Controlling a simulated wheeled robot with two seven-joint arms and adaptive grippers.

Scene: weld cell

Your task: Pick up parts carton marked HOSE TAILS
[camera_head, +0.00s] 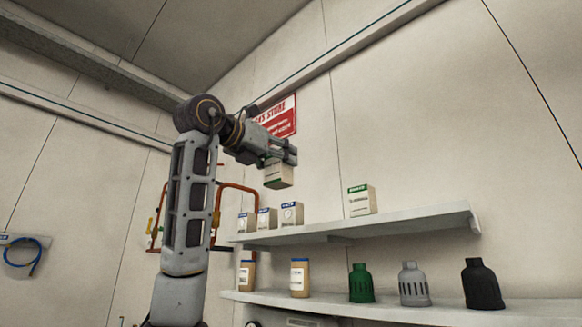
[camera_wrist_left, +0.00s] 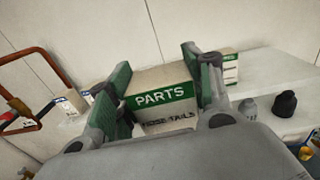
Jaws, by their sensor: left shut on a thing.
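The parts carton marked HOSE TAILS (camera_wrist_left: 165,98) is a pale box with a green PARTS band. It sits between the two fingers of my left gripper (camera_wrist_left: 160,95) in the left wrist view. In the head view my left gripper (camera_head: 279,158) is shut on the carton (camera_head: 278,176) and holds it in the air above the upper shelf (camera_head: 400,222), apart from it. The carton's upper part is hidden by the fingers. My right gripper does not show in either view.
Another green-banded carton (camera_head: 361,200) stands on the upper shelf, with several blue-banded cartons (camera_head: 291,213) at its left end. The lower shelf (camera_head: 440,306) holds tan containers (camera_head: 299,278) and green, grey and black bottle-shaped things (camera_head: 361,284). Orange tubing (camera_head: 238,188) is behind my left arm.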

